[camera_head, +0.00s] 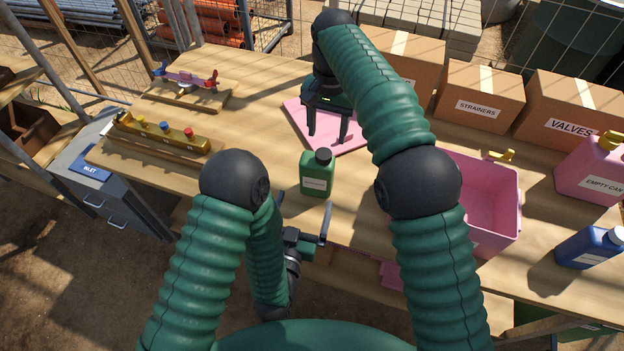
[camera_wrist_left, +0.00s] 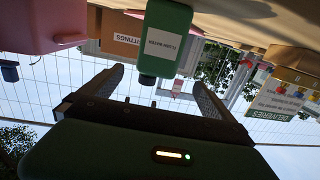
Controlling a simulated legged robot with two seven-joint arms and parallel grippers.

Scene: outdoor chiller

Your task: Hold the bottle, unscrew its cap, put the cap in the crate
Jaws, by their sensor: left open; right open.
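A green bottle (camera_head: 316,182) with a white label stands upright on the wooden table near its front edge. Its black cap (camera_head: 323,156) is on top. My left gripper (camera_head: 303,210) is open just in front of the bottle, apart from it. In the upside-down left wrist view, the bottle (camera_wrist_left: 168,38) appears beyond and between the open fingers (camera_wrist_left: 158,82), with its cap (camera_wrist_left: 147,80) pointing down. My right gripper (camera_head: 328,122) is open and empty above a pink mat (camera_head: 352,142), behind the bottle. The pink crate (camera_head: 482,243) stands to the right, partly hidden by my right arm.
A yellow block with coloured knobs (camera_head: 160,133) and a valve on a board (camera_head: 185,90) lie at the left. Cardboard boxes (camera_head: 480,97) line the back. A pink can (camera_head: 592,170) and a blue bottle (camera_head: 590,247) stand at the right. Table left of the bottle is clear.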

